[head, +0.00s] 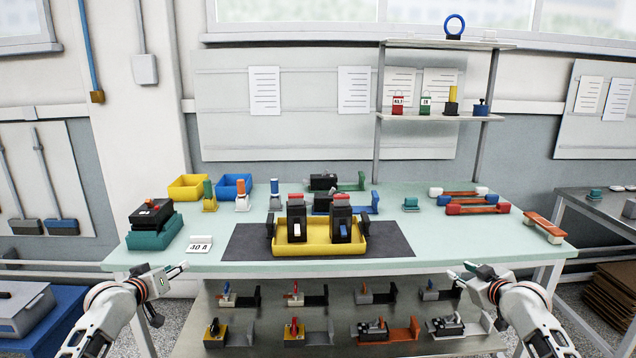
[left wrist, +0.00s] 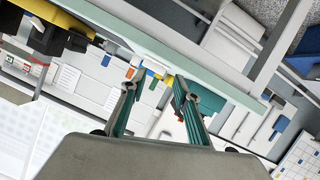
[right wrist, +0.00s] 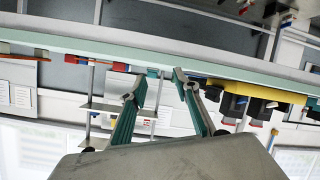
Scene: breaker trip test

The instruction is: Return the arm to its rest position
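My left gripper (head: 168,279) is in front of the table's left front corner, below the level of the top. In the left wrist view its two fingers (left wrist: 154,92) stand apart with nothing between them. My right gripper (head: 469,273) is in front of the table's right front part. In the right wrist view its fingers (right wrist: 160,85) stand apart and empty. Neither gripper touches anything that I can see. On the table, a yellow tray (head: 290,248) on a dark mat (head: 395,243) holds two black breakers (head: 297,220), (head: 341,222) standing upright.
The pale green table (head: 450,248) has its front edge just beyond both grippers. A black device (head: 152,212) on a teal base and a "40 A" card (head: 199,244) sit at left. Red and blue bars (head: 477,209) lie at right. A lower shelf (head: 260,345) carries several small breakers.

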